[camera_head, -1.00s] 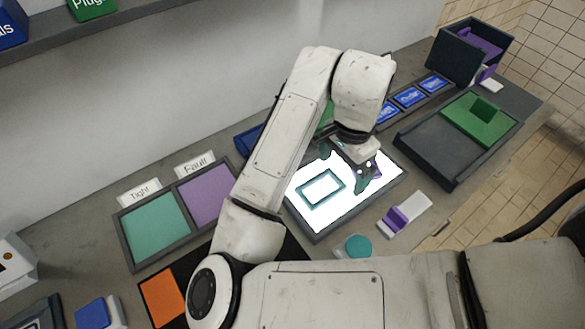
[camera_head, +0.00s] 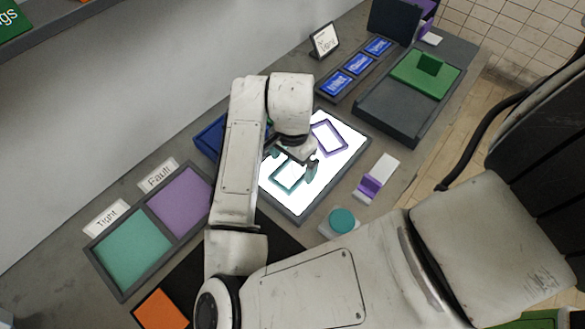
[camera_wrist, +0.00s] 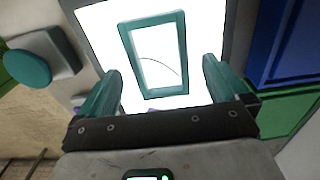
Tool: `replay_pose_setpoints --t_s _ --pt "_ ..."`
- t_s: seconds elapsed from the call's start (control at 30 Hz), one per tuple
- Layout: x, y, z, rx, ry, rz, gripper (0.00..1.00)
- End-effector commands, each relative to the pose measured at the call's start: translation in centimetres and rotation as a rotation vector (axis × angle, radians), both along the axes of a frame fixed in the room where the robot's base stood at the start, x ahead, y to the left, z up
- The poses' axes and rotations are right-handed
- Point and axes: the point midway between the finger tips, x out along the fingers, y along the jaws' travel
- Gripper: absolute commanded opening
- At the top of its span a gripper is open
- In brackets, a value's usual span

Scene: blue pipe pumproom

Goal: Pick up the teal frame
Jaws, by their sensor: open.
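The teal frame (camera_head: 287,177) is a flat rectangular outline lying on a bright white light panel (camera_head: 297,203) in the head view. In the wrist view the teal frame (camera_wrist: 183,50) lies ahead of my fingers, with a thin dark curved line showing inside its opening. My gripper (camera_head: 291,163) is open and empty above the panel, close to the frame. In the wrist view my gripper (camera_wrist: 160,92) has its two teal fingers spread on either side of the near end of the frame; I cannot tell their exact height above it.
A purple frame (camera_head: 329,137) lies on the same panel. A teal tray (camera_head: 133,250) and a purple tray (camera_head: 184,204) sit at left. A teal round button (camera_head: 342,220) and a purple-and-white switch (camera_head: 372,184) stand near the panel's right side. A dark tray (camera_head: 397,106) stands beyond.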

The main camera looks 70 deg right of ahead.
Motion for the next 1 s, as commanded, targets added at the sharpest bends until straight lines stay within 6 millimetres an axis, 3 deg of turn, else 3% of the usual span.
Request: replay_pose_setpoints --t_s 0.2,0.43,1.0 --pt "0.0 0.0 -2.0 0.000 0.001 0.001 1.00" --pt "0.0 0.0 -2.1 0.000 0.000 0.001 1.00" --pt "0.0 0.0 -2.1 0.000 0.000 0.001 0.45"
